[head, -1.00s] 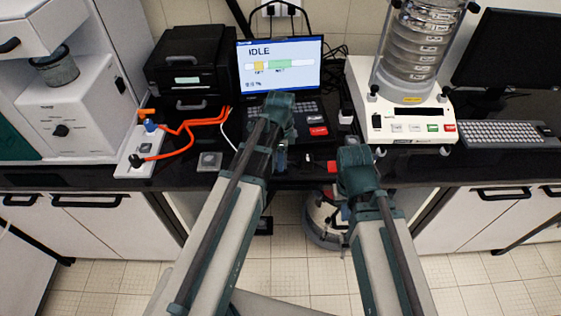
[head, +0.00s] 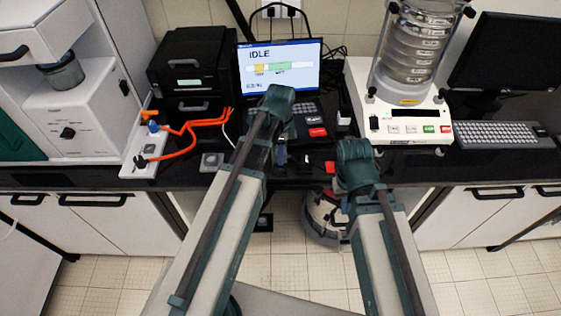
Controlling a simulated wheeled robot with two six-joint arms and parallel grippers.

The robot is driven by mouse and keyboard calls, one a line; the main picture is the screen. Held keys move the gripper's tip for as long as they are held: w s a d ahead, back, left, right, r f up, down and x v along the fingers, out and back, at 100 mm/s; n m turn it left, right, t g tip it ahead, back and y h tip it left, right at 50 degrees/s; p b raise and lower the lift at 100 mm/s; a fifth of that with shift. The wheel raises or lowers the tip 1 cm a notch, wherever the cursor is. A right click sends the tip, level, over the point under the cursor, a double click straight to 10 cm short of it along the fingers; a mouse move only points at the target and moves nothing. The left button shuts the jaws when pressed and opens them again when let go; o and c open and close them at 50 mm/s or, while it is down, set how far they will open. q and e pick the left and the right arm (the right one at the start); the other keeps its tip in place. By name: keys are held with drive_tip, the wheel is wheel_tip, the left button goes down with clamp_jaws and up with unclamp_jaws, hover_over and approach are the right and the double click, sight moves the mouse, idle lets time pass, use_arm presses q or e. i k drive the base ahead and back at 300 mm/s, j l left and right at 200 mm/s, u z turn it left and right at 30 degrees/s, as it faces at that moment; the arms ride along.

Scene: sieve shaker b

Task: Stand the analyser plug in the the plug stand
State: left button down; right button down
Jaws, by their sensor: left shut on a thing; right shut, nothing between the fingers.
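My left gripper (head: 281,156) is low in front of the laptop, near the counter's front edge, mostly hidden by its own arm. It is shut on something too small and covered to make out. I cannot pick out the analyser plug for certain; a thin white cable (head: 228,137) runs down beside the laptop towards my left arm. A small grey square block with a round top (head: 211,160), possibly the plug stand, sits on the counter left of my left gripper. My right gripper (head: 331,167) is shut and empty beside a red patch, its fingers barely visible.
A black printer-like box (head: 190,75), the laptop (head: 279,66) and the sieve shaker (head: 400,125) line the back. The dark counter (head: 90,177) is clear along its front left.

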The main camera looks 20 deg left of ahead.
sight(210, 162)
drive_tip(key=j, duration=1.25)
drive_tip(key=k, duration=0.05)
